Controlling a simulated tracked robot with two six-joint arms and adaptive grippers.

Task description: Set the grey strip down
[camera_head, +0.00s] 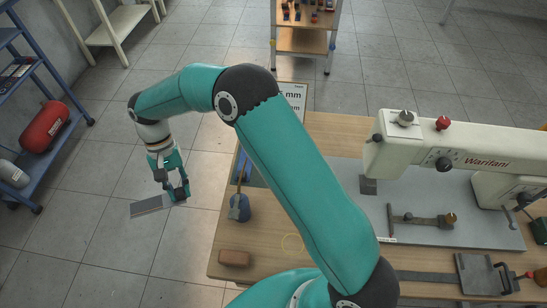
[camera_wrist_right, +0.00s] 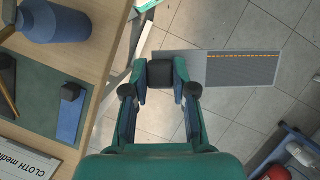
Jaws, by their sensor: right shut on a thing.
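My right gripper (camera_head: 178,192) is shut on the grey strip (camera_head: 148,206) and holds it out past the left edge of the workbench, over the tiled floor. In the right wrist view, my right gripper (camera_wrist_right: 165,72) grips the strip near one end. The strip (camera_wrist_right: 240,70) reaches out to the right there, flat, with a darker ribbed part and an orange dashed line. Floor tiles show around it. My left gripper is not in view.
A blue rack with a red cylinder (camera_head: 45,125) stands at left.

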